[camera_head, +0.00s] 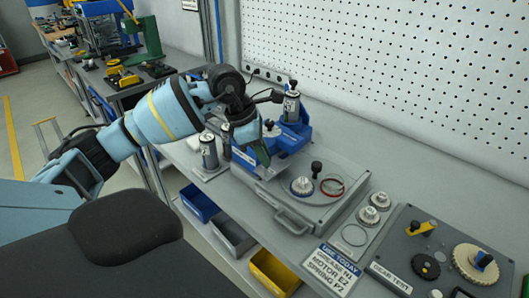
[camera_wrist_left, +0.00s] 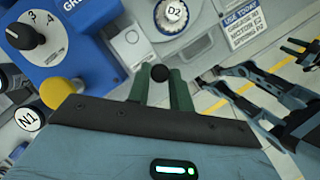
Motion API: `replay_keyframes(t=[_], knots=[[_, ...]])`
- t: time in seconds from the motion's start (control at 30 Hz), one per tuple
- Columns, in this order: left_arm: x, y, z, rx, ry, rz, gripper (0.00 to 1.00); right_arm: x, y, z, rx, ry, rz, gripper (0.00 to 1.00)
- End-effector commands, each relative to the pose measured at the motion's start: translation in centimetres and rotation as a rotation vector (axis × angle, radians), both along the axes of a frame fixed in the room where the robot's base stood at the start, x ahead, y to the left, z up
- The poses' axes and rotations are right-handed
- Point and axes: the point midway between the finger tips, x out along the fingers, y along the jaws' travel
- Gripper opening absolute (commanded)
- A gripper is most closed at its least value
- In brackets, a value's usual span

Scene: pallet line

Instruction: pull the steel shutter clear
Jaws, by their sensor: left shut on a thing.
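My left gripper (camera_head: 262,163) reaches down at the front corner of the blue fixture (camera_head: 290,138). In the left wrist view its green fingers (camera_wrist_left: 160,92) are shut on a small round black knob (camera_wrist_left: 160,73). The knob appears to belong to the steel shutter, but the gripper hides most of what is beneath it. A grey metal surface (camera_wrist_left: 130,42) shows just beyond the fingers, beside the blue panel (camera_wrist_left: 85,40). I cannot tell how far the shutter sits in its slot.
A grey case (camera_head: 322,208) with a front handle and a black knob stands right of the gripper. A can (camera_head: 209,151) stands to the left, another (camera_head: 291,104) on the blue fixture behind. A pegboard (camera_head: 390,70) closes off the back. Bins (camera_head: 272,272) sit below the bench.

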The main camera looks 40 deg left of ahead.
Motion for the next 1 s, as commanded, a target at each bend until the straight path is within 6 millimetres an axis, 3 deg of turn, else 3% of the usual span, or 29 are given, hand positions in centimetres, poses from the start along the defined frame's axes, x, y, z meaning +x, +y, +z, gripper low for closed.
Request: replay_keyframes(t=[0.3, 0.33, 0.47, 0.77, 1.0], knots=[[-0.2, 0.0, 0.0, 0.003, 0.006, -0.001, 0.00, 0.4, 0.4, 0.2, 0.011, -0.007, -0.012, 0.40], [-0.2, 0.0, 0.0, 0.003, 0.006, -0.001, 0.25, 0.4, 0.4, 0.2, 0.011, -0.007, -0.012, 0.40], [-0.1, 0.0, 0.0, 0.002, 0.005, -0.001, 0.42, 0.4, 0.4, 0.2, 0.010, -0.007, -0.012, 0.40], [-0.1, 0.1, 0.2, 0.002, 0.003, 0.000, 0.42, 0.4, 0.2, 0.2, 0.005, -0.007, -0.006, 0.40], [-0.8, 0.9, 2.7, 0.004, 0.001, 0.000, 0.42, 0.2, 0.0, -0.1, 0.001, -0.002, -0.002, 0.40]])
